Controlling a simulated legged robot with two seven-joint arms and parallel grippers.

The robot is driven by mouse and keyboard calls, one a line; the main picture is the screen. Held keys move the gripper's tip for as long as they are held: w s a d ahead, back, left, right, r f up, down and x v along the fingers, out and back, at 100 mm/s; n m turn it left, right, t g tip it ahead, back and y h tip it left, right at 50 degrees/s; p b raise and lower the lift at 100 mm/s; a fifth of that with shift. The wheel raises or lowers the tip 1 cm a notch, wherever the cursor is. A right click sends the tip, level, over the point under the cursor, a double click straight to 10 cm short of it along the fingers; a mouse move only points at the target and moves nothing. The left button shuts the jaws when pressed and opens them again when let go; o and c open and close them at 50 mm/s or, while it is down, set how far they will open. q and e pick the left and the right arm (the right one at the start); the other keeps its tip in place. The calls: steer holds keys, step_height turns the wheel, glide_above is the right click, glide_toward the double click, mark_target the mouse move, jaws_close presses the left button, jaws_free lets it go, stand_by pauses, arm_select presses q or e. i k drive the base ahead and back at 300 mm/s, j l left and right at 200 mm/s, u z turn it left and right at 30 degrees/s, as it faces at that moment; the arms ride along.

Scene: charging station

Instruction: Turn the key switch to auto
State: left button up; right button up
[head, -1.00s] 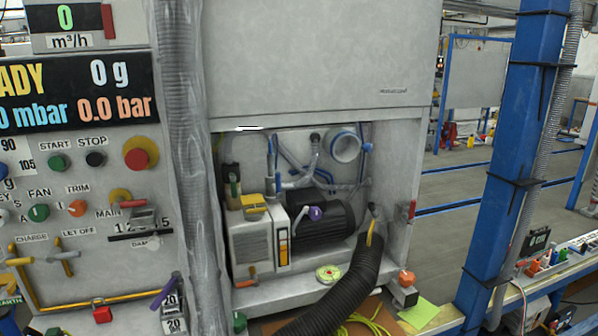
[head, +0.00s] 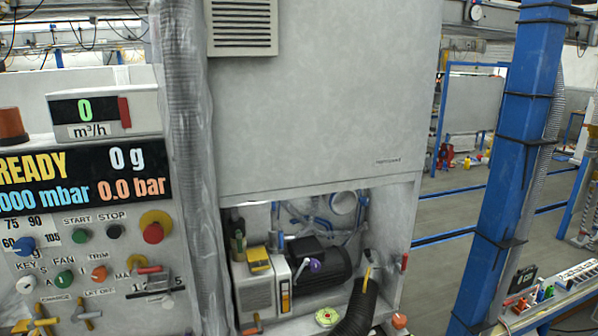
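The control panel (head: 100,238) stands at the left of the head view. Near its left edge, under a label that starts with KEY, is a small pale knob (head: 26,285), which looks like the key switch. The letters S and A show beside it. It is too small to tell which way it is turned. Neither of my grippers is in view.
Right of the pale knob are a green fan knob (head: 64,281) and an orange trim knob (head: 99,274). A red stop button (head: 153,233) and yellow valve handles (head: 86,314) are nearby. A grey cabinet (head: 310,110) holds a pump. A blue post (head: 515,160) stands at right.

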mark_target(26, 285)
steer(key=u, duration=1.2)
